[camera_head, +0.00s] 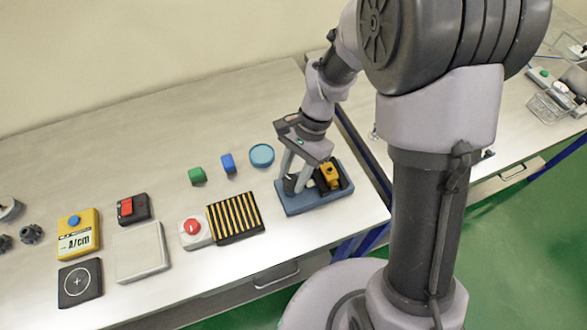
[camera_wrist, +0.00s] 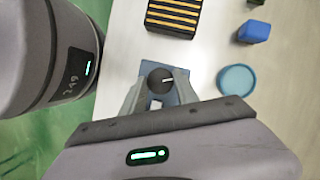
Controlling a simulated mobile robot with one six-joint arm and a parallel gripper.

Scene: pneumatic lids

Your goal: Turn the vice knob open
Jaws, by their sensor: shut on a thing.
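The vice sits on a blue base plate (camera_head: 310,202) near the table's front right edge, with a yellow-orange block part (camera_head: 329,173) on its right side. The dark round vice knob (camera_wrist: 159,80) with a white mark shows in the wrist view, between my fingers. My gripper (camera_wrist: 157,84) is shut on the knob, with one finger at each side of it. In the head view my gripper (camera_head: 297,182) reaches down over the left part of the vice and hides much of the knob.
A black-and-yellow striped pad (camera_head: 236,217) and a red button box (camera_head: 194,231) stand left of the vice. A blue round dish (camera_head: 261,155), a blue block (camera_head: 228,163) and a green block (camera_head: 197,175) lie behind. The table's edge is close to the right.

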